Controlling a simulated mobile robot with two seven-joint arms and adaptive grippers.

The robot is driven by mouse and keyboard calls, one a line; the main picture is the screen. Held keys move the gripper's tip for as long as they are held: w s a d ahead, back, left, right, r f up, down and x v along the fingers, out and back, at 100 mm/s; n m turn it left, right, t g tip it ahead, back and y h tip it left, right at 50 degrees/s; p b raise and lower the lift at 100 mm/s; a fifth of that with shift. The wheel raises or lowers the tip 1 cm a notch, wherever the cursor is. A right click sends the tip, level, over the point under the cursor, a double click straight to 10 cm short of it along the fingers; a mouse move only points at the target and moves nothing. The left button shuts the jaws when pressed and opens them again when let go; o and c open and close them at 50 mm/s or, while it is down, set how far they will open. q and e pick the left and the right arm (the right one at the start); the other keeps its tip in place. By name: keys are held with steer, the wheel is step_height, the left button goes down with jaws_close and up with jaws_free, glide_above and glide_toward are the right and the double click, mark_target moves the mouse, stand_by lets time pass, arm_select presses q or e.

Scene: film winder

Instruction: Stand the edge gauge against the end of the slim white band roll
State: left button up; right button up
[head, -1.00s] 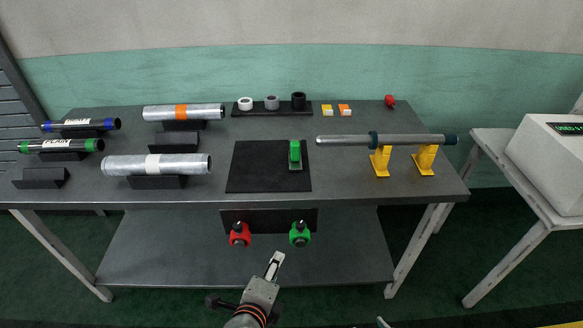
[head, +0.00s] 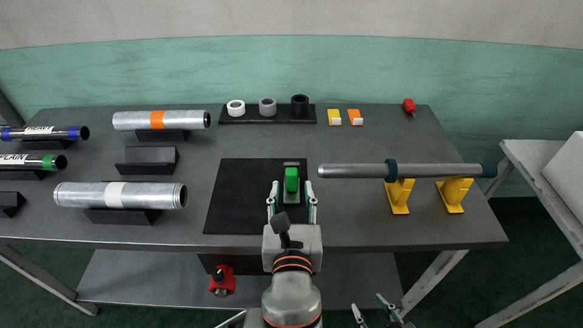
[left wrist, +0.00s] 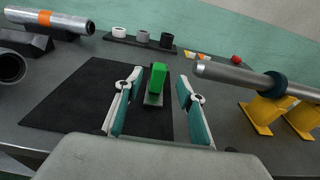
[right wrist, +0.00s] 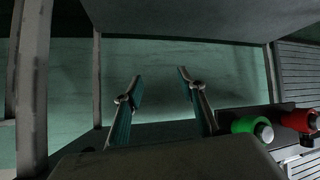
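The edge gauge, a green block on a grey foot (head: 291,181), stands on the black mat (head: 235,195). It also shows in the left wrist view (left wrist: 158,78). My left gripper (head: 291,187) is open, with one finger on each side of the gauge and gaps showing; it appears empty. The white band roll (head: 145,195), a silver tube with a white band, lies on a dark cradle at the front left, left of the mat. My right gripper (head: 374,308) is low in front of the table; its fingers are apart and empty in the right wrist view (right wrist: 159,75).
An orange band roll (head: 180,120) lies behind the white one, with an empty cradle (head: 147,160) between. A grey bar (head: 350,171) on yellow stands (head: 398,197) is close right of my left gripper. Red and green knobs (right wrist: 297,121) are near my right gripper.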

mark_target(291, 175)
arm_select(q)
steer(key=w, duration=0.5)
steer(key=w+b, duration=0.1)
steer(key=w, duration=0.1)
steer(key=shift+w+f, duration=0.15)
steer(key=shift+f, duration=0.25)
jaws_close()
